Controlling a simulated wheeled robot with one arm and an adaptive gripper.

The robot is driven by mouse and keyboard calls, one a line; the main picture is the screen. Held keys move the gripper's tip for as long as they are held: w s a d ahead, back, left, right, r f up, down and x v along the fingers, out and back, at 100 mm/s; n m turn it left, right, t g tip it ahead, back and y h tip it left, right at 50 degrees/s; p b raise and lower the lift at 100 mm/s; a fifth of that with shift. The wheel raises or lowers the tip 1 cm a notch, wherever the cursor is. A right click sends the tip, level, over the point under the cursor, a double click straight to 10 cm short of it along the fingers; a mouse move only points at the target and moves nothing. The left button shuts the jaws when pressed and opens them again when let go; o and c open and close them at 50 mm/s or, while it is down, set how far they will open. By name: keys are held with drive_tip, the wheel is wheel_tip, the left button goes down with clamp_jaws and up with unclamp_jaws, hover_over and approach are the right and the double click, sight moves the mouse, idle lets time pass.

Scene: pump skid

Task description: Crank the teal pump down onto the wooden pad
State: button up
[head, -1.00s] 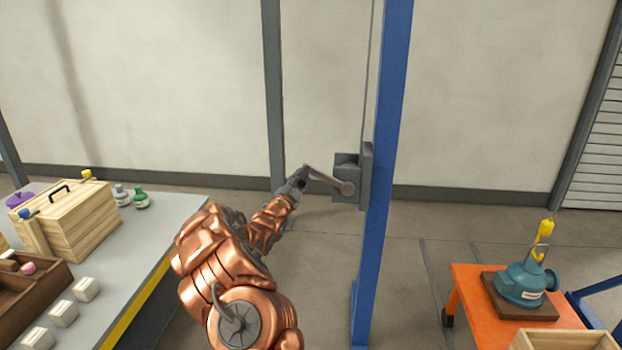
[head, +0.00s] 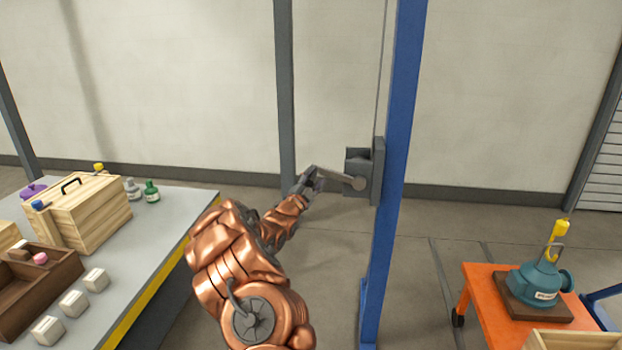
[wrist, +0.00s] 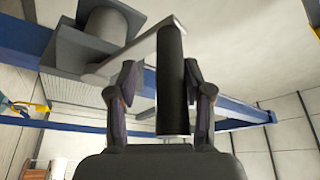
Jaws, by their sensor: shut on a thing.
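The teal pump (head: 540,285) sits upright on the dark wooden pad (head: 512,303) on the orange cart at the right of the head view. A yellow hook (head: 558,236) is at the pump's top lifting loop. The winch (head: 360,172) is fixed to the blue post, with its crank arm (head: 340,178) pointing left. My gripper (head: 310,184) is at the crank's outer end. In the wrist view, the dark crank grip (wrist: 172,85) stands between the two fingers of my gripper (wrist: 172,100), which is shut on it. Whether the pump bears fully on the pad is too small to tell.
The blue post (head: 392,180) rises beside the winch. The orange cart (head: 478,290) stands at right, with a pale wooden crate (head: 570,340) at its front. A grey workbench (head: 165,225) at left carries a wooden box (head: 85,215), bottles and white blocks.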

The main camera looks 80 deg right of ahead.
drive_tip(key=shift+o, duration=1)
drive_tip(key=shift+w+r, duration=0.1)
drive_tip(key=shift+w, duration=0.2)
drive_tip(key=shift+w+a, duration=0.15)
drive_tip(key=shift+a, duration=0.05)
drive_tip(key=v, duration=1.1)
drive_tip(key=shift+a, duration=0.3)
